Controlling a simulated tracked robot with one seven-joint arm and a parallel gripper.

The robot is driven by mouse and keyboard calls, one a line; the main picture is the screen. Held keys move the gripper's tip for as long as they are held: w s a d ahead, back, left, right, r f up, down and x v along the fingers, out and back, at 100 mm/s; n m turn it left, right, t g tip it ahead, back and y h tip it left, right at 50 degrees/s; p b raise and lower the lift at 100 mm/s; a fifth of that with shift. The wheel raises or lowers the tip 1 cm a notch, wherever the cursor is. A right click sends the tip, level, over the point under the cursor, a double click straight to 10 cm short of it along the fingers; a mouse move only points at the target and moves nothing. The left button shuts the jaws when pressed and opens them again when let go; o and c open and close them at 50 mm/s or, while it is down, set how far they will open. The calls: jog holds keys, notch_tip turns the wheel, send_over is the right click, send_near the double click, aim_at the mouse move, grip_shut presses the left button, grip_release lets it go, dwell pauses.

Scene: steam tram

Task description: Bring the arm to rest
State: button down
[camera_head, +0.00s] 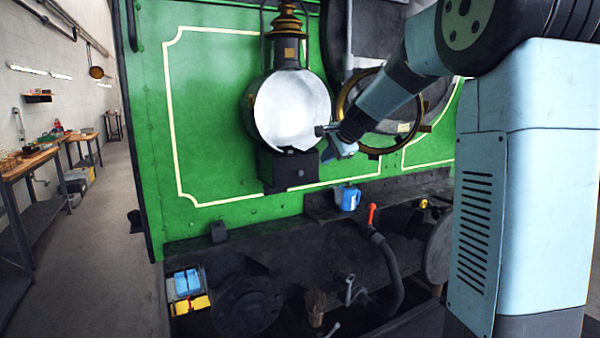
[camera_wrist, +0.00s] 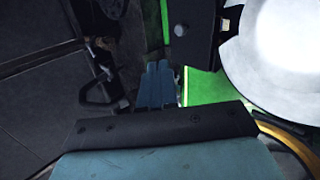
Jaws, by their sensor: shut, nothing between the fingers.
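My arm reaches in from the right in the head view. My gripper (camera_head: 322,131) is at its end, shut and empty, in front of the right edge of a round lamp (camera_head: 289,110) with a bright white face. A brass-rimmed ring (camera_head: 344,101) stands to the right of the lamp, partly hidden behind my arm; it looks like the lamp's open door. I cannot tell whether my gripper touches either. In the wrist view the lamp's white face (camera_wrist: 280,50) fills the upper right, close by.
The green tram front (camera_head: 215,120) stands behind the lamp. A blue mug (camera_head: 349,199) is on the dark ledge below, near a red-handled lever (camera_head: 371,212). Blue (camera_head: 187,281) and yellow (camera_head: 192,304) items sit lower left. A workbench (camera_head: 32,160) lines the left wall; the floor between is clear.

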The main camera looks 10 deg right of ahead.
jog(key=s+f+n+g+h, duration=0.1)
jog(key=s+f+n, duration=0.2)
jog(key=s, duration=1.7)
jog(key=s+f+n+g+h, duration=0.1)
jog(key=s+n, duration=0.9)
jog(key=s, duration=1.1)
notch_tip(320, 180, down, 2)
jog(key=shift+s+d+f+g+h, duration=0.1)
jog(key=shift+s+d+g+h, duration=0.25)
jog(key=shift+h, duration=0.45)
